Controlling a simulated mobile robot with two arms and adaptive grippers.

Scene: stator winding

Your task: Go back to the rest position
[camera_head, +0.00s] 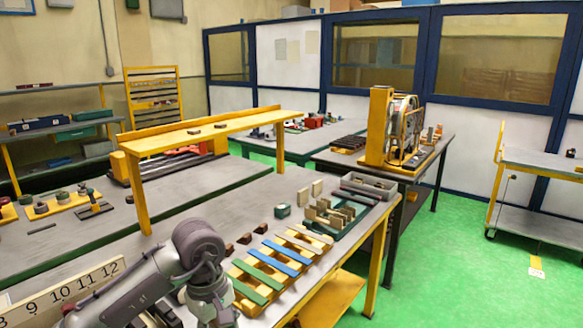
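One grey arm of mine (170,265) comes in from the lower left, bends at a joint near the table's front, and points down. Its lower end is cut off by the bottom edge of the picture, so I do not see its gripper fingers. My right arm and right gripper are not in the picture. The arm hangs in front of the grey worktable (255,195), beside a rack with green, blue and yellow strips (268,262).
A green tray with wooden blocks (335,218) and a grey bin (368,184) lie right of the rack. A numbered board (60,292) is at lower left. A yellow raised shelf (210,132) spans the table. A winding machine (385,125) stands behind.

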